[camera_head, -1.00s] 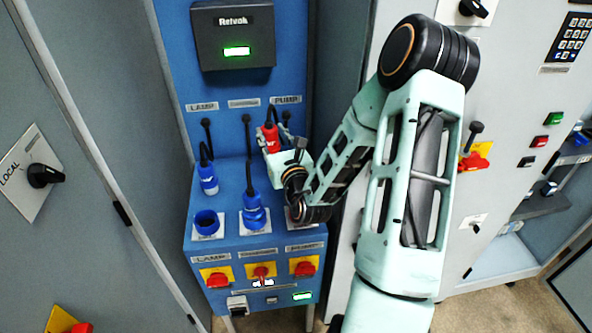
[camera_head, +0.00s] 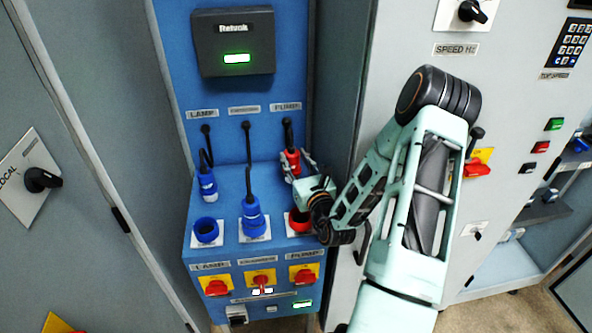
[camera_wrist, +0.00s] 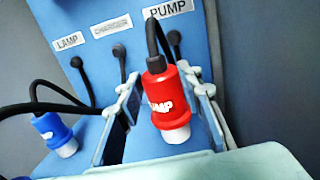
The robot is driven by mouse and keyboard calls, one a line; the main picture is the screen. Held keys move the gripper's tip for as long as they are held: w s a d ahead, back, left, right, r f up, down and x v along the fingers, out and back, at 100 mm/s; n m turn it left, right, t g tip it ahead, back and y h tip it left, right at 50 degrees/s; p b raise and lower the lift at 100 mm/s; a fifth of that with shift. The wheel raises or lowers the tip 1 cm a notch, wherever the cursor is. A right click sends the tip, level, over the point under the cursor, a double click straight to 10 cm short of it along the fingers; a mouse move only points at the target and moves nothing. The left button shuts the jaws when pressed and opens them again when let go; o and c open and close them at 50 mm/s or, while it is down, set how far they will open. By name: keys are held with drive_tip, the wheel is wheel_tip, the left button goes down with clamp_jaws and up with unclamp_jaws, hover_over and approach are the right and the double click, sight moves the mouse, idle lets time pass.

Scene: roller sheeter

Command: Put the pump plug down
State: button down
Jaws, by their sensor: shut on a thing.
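The red pump plug (camera_head: 292,160) hangs on its black cable above the blue bench, behind the red pump socket (camera_head: 299,222). In the wrist view the plug (camera_wrist: 167,100) shows its printed lettering and pale lower end. My gripper (camera_head: 297,162) is shut on the plug, with a finger on each side of it; the fingers (camera_wrist: 163,100) also show in the wrist view. The plug is apart from the socket. Whether its lower end touches the bench cannot be told. The socket is partly hidden by my wrist.
The blue lamp plug (camera_head: 208,184) stands or hangs behind the open blue lamp socket (camera_head: 206,231). Another blue plug (camera_head: 252,215) sits in the middle socket. Red switches on yellow plates (camera_head: 303,274) line the bench front. A grey cabinet (camera_head: 400,60) stands close at right.

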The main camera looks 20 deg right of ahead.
sight(296, 169)
wheel_tip(296, 169, down, 4)
drive_tip(key=shift+r, duration=0.25)
drive_tip(key=shift+d+f, duration=0.2)
drive_tip(key=shift+f, duration=0.2)
drive_tip(key=c, duration=1.4)
unclamp_jaws()
drive_tip(key=shift+o, duration=0.2)
